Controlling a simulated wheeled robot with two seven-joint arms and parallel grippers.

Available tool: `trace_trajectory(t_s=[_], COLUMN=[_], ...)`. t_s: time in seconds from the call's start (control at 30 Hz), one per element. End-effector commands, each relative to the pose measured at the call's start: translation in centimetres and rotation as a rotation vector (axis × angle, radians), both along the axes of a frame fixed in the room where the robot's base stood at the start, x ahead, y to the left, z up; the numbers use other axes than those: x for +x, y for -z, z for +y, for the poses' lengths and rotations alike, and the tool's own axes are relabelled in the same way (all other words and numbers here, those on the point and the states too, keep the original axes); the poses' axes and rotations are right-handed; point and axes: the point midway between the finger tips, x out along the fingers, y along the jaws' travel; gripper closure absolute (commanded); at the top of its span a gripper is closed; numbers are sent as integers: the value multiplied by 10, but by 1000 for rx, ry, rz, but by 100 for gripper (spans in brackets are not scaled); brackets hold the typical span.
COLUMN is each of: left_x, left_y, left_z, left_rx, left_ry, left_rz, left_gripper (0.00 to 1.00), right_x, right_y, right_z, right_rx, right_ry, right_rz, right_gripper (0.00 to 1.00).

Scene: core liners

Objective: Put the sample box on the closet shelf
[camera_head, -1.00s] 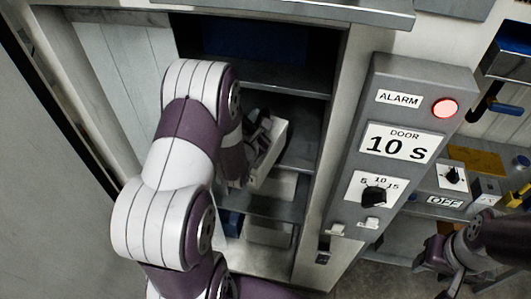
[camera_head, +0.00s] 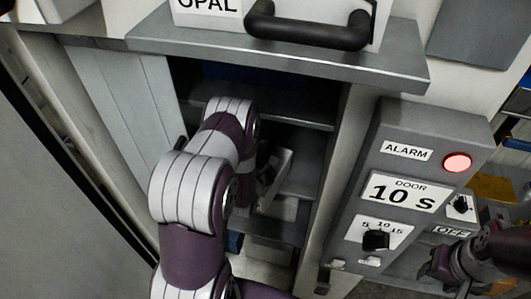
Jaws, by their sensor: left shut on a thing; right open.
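The closet (camera_head: 340,130) stands open, with shelves inside. My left arm reaches into it, and my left gripper (camera_head: 268,165) is partly hidden behind my arm. It is shut on a pale box (camera_head: 281,172), which looks tilted and is inside the closet opening near a middle shelf (camera_head: 300,182). I cannot tell whether the box touches the shelf. My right gripper (camera_head: 450,270) is at the lower right, open and empty, apart from the closet.
A control panel with a lit red alarm lamp (camera_head: 457,163) and a "DOOR 10 S" label (camera_head: 403,192) stands right of the closet. A ledge (camera_head: 290,58) with a black handle (camera_head: 310,30) juts out above the opening. More pale boxes sit on lower shelves.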

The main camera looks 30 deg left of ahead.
Motion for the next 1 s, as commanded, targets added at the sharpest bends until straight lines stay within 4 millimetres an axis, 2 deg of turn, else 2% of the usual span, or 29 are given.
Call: trace_trajectory(t_s=[0.4,0.43,0.5,1.0], left_x=[1,0,0,3], left_y=[9,9,9,4], left_z=[0,0,0,0], left_rx=[1,0,0,1], left_ry=[0,-1,0,2], left_rz=[-6,-1,0,-1], left_gripper=[100,64,45,45], right_x=[0,0,0,0], right_y=[3,2,1,-1], right_z=[0,0,0,0], right_rx=[0,0,0,0], right_ry=[0,0,0,0], right_rz=[0,0,0,0], right_gripper=[54,54,54,54])
